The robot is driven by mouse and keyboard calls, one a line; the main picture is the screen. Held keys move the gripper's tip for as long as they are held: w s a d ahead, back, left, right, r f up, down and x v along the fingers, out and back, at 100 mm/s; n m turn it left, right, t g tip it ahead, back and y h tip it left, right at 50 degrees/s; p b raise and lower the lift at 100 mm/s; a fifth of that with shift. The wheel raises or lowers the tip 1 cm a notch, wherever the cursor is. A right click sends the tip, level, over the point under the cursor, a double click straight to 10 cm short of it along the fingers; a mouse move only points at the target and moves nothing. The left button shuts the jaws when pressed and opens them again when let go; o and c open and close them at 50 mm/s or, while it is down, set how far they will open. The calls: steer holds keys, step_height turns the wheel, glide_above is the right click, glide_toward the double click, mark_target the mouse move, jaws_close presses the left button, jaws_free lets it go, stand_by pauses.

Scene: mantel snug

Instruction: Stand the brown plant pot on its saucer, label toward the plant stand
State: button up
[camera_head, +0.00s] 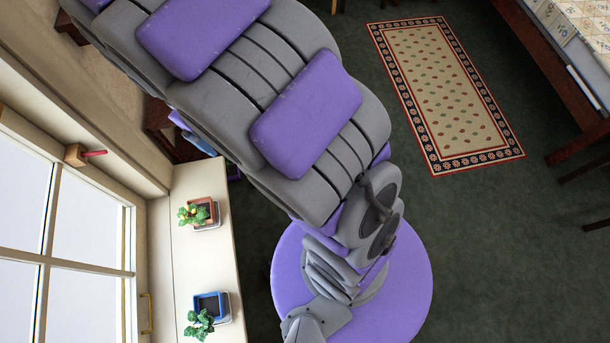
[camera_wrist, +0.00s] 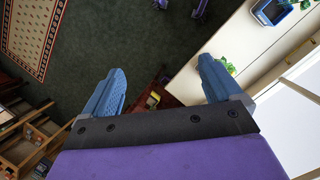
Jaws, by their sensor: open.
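A reddish-brown pot (camera_head: 209,208) with a green leafy plant is on the cream windowsill in the head view, with a pale saucer edge showing at its base. Its label cannot be made out. In the wrist view, green leaves (camera_wrist: 229,67) show beside my right finger, which hides what is behind it. My gripper (camera_wrist: 160,66) is open, with nothing between its blue fingers. It is well above the floor and sill. A reddish-brown wooden piece (camera_wrist: 172,97) lies beyond the fingers; I cannot tell whether it is the plant stand.
A blue pot (camera_head: 208,303) with dark soil stands farther along the windowsill (camera_head: 205,258), leaves beside it; it also shows in the wrist view (camera_wrist: 268,12). The window (camera_head: 45,220) borders the sill. A patterned rug (camera_head: 445,95) lies on open green floor.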

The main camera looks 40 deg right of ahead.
steer(key=s+d+r+m+y, duration=0.1)
steer(key=s+d+r+m, duration=0.1)
steer(key=s, duration=0.9)
steer(key=s+d+r+m+y, duration=0.1)
steer(key=s+d+r+m, duration=0.2)
steer(key=s, duration=0.9)
steer(key=shift+d+r+y, duration=0.3)
steer(key=shift+d+r, duration=0.6)
steer(key=shift+d, duration=0.15)
